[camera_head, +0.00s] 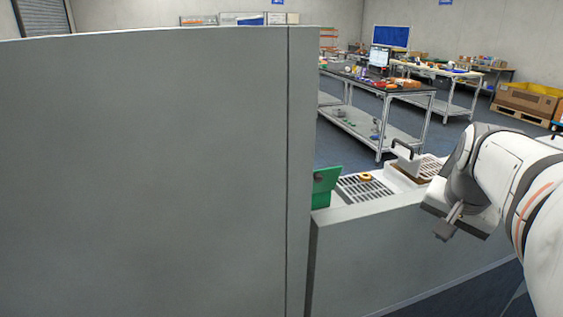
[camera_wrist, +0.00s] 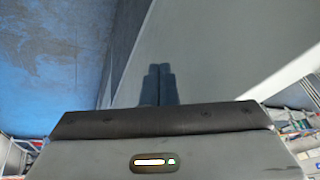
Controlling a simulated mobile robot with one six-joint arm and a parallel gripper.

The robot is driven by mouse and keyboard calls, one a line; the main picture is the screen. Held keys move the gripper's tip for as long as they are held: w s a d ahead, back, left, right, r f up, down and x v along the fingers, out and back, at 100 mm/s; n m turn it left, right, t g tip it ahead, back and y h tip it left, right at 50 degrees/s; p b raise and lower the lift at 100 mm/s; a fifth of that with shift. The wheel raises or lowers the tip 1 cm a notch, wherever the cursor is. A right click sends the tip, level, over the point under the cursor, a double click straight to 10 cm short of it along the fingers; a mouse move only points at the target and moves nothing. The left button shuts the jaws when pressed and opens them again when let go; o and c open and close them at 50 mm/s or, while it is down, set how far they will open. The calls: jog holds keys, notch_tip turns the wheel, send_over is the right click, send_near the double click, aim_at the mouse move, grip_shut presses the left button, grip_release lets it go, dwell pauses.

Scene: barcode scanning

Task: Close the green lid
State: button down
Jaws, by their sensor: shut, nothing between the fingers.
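The green lid (camera_head: 325,186) stands upright, open, at the left end of the low grey bench unit. Its left part is hidden behind a tall grey panel. A grated tray (camera_head: 362,189) lies just right of the lid, with a small orange-brown ring-shaped thing (camera_head: 367,177) on it. My gripper (camera_head: 445,230) is shut and empty, in front of the unit and well to the right of the lid. In the wrist view my gripper's fingers (camera_wrist: 159,82) are together, with a plain grey surface beyond them. The lid does not show in the wrist view.
A tall grey panel (camera_head: 150,170) fills the left half of the head view. A second grate with a dark handle (camera_head: 403,147) sits right of the first. A workbench (camera_head: 375,85) with several items stands behind. Blue floor (camera_head: 345,152) is clear between them.

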jog(key=w+d+r+m+t+p, duration=0.1)
jog(key=w+d+r+m+p, duration=0.2)
jog(key=r, duration=0.4)
jog(key=w+a+r+m+t+y+b, duration=0.1)
jog(key=w+a+m+b, duration=0.1)
jog(key=w+a+m, duration=0.45)
jog(key=m+y+b, duration=0.2)
jog(key=m+y, duration=0.1)
jog(key=m, duration=1.1)
send_near(325, 179)
jog(key=shift+s+a+f, duration=0.7)
jog(key=shift+a+f, duration=0.9)
jog(key=shift+f, duration=0.85)
jog(key=shift+t, duration=0.3)
jog(key=shift+p, duration=0.3)
